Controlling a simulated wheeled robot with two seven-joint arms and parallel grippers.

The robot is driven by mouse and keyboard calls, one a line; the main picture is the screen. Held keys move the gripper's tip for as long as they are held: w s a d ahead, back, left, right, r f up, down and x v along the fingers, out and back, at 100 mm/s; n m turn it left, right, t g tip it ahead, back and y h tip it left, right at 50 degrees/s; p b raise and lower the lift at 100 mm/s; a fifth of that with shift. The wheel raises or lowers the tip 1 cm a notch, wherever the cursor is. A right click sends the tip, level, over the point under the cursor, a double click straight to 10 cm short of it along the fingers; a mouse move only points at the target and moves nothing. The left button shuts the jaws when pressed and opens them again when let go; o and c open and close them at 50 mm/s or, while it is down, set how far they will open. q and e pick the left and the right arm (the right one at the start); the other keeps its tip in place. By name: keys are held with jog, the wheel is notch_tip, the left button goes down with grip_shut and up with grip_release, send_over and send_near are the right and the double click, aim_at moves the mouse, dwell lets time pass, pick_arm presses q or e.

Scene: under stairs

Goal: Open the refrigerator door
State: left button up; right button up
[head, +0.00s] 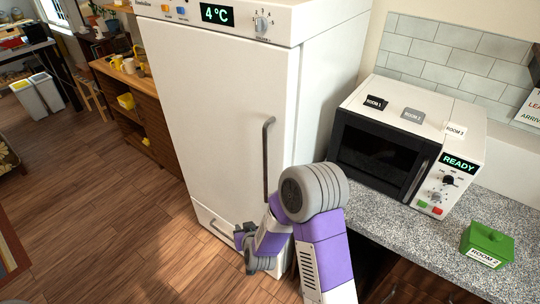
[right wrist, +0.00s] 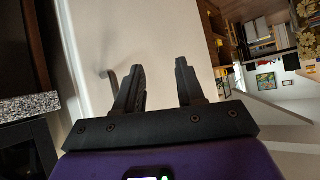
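The white refrigerator (head: 225,110) stands upright in the middle of the head view, with its door shut. Its long dark vertical handle (head: 268,158) is on the right side of the door. My right arm comes in from the bottom, and its gripper (head: 243,238) is low in front of the refrigerator, below and left of the door handle. In the right wrist view the gripper (right wrist: 160,85) is open, its two dark fingers apart with nothing between them. The pale refrigerator front (right wrist: 135,35) shows behind them. My left gripper is not in view.
A microwave (head: 405,150) and a green box (head: 487,244) stand on the speckled counter (head: 400,225) at right. A wooden shelf unit (head: 140,110) is left of the refrigerator. The wooden floor (head: 100,220) at left is clear.

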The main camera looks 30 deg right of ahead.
jog(key=w+d+r+t+h, duration=0.3)
jog(key=d+r, duration=0.1)
jog(key=r, duration=0.4)
jog(key=m+t+h, duration=0.1)
jog(key=m+h, duration=0.2)
jog(key=h, duration=0.2)
send_near(265, 156)
jog(key=x, duration=0.9)
jog(key=shift+d, duration=0.1)
jog(key=shift+x, duration=0.85)
jog(key=shift+c, duration=0.4)
grip_shut()
